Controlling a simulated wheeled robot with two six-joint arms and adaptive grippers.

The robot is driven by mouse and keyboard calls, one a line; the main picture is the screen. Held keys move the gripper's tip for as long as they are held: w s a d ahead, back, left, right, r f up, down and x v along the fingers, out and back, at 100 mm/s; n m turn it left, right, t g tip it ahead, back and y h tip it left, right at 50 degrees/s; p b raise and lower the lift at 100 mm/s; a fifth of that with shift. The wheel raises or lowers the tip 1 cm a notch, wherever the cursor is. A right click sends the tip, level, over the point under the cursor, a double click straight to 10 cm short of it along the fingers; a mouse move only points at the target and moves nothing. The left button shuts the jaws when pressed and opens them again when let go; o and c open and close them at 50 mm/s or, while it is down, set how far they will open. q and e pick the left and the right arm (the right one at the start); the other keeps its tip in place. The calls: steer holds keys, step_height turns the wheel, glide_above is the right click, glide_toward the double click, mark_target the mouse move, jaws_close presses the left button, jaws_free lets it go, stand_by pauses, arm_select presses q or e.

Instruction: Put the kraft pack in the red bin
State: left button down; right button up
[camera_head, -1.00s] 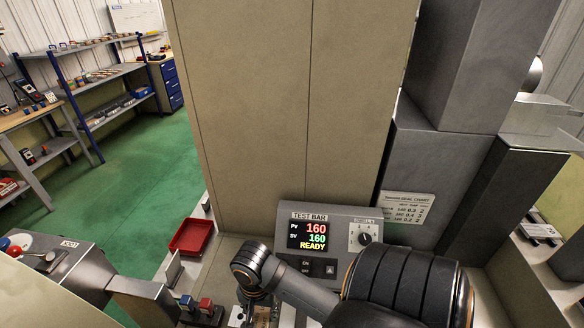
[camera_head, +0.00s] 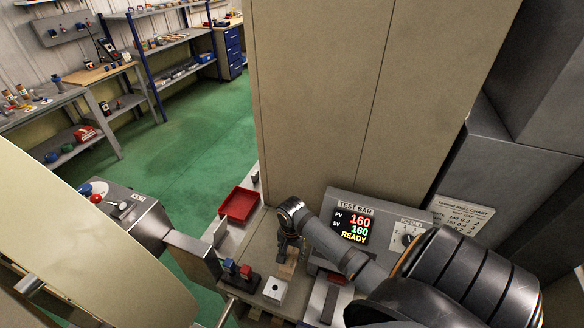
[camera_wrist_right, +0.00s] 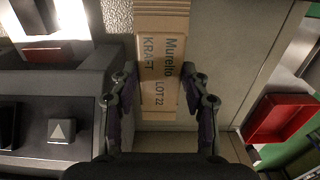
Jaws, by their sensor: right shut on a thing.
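The kraft pack is a flat brown packet printed "Murelto KRAFT LOT 22" (camera_wrist_right: 162,62) and fills the middle of the right wrist view. My right gripper (camera_wrist_right: 160,82) is shut on it, with one finger at each side edge. In the head view the right gripper (camera_head: 287,250) points down in front of the test bar panel, and the pack (camera_head: 287,270) shows small below it. The red bin (camera_head: 240,205) is an open tray to the left of the gripper, on the pale ledge; it also shows at the right of the wrist view (camera_wrist_right: 280,117). My left gripper is out of view.
The test bar panel (camera_head: 362,226) reads 160, 160, READY, just right of the gripper. A tall beige cabinet (camera_head: 350,100) rises behind.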

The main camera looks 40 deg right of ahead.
mark_target(291, 250)
steer(key=shift+w+d+f, duration=0.25)
steer(key=shift+w+f, duration=0.1)
steer(key=shift+f, duration=0.1)
steer(key=shift+w+d+f, duration=0.2)
steer(key=shift+w+f, duration=0.1)
steer(key=shift+f, duration=0.15)
steer(key=shift+w+d+f, duration=0.15)
steer(key=shift+f, duration=0.15)
steer(key=shift+w+d+f, duration=0.15)
steer(key=shift+f, duration=0.05)
step_height(291, 250, down, 2)
steer(key=shift+f+p, duration=0.25)
steer(key=shift+p, duration=0.15)
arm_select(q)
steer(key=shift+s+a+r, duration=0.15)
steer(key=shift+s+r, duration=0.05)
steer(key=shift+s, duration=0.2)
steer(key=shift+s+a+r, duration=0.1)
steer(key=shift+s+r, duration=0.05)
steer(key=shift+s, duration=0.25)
arm_select(e)
steer(key=shift+f, duration=0.3)
steer(key=o, duration=0.9)
steer(key=shift+f, duration=0.1)
